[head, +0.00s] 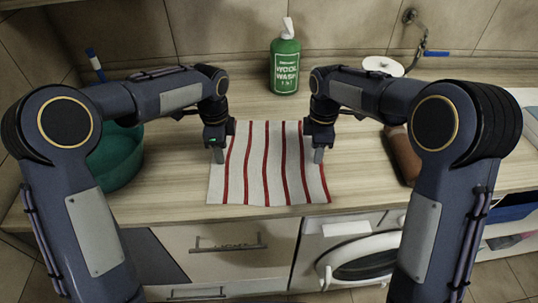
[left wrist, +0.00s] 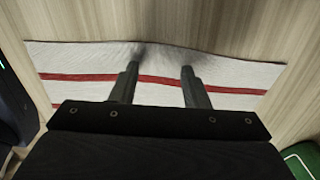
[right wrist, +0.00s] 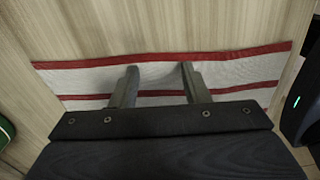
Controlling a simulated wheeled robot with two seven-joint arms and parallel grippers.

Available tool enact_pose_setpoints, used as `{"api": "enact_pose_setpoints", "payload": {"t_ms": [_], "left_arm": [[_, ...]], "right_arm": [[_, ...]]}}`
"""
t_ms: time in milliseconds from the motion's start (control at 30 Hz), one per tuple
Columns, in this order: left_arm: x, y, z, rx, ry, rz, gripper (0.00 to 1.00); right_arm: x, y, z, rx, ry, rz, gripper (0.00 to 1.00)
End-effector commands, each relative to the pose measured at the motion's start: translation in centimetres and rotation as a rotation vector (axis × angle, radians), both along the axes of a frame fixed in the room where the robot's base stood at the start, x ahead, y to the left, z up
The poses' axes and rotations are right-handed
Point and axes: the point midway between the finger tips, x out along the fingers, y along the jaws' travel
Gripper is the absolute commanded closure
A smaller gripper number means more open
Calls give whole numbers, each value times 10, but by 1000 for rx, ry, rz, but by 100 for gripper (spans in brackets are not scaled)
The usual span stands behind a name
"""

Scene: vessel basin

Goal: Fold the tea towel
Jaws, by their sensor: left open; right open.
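The tea towel (head: 265,185), white with red stripes, lies spread out flat on the wooden counter near its front edge. My left gripper (head: 218,157) is open and points down at the towel's left edge. In the left wrist view its fingers (left wrist: 160,85) are apart over the white border of the towel (left wrist: 85,62), with a slight ripple at the edge. My right gripper (head: 318,157) is open and points down at the towel's right edge. In the right wrist view its fingers (right wrist: 158,85) are apart over the towel (right wrist: 235,72). I cannot tell whether the fingertips touch the cloth.
A green wool wash bottle (head: 285,66) stands behind the towel. A teal basin (head: 118,160) is at the left, partly behind my left arm. A brown object (head: 402,155) lies at the right, partly behind my right arm. The counter (head: 250,107) between bottle and towel is clear.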

Motion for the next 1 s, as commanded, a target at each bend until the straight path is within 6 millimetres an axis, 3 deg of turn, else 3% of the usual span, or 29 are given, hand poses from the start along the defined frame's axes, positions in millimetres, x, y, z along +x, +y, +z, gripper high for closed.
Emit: {"api": "enact_pose_setpoints", "payload": {"t_ms": [100,733,1000], "left_arm": [[0,0,-6,0,0,0,58],[0,0,-3,0,2,0,99],[0,0,-4,1,2,0,100]], "right_arm": [[0,0,-6,0,0,0,58],[0,0,-3,0,1,-1,99],[0,0,-3,-1,2,-1,100]]}}
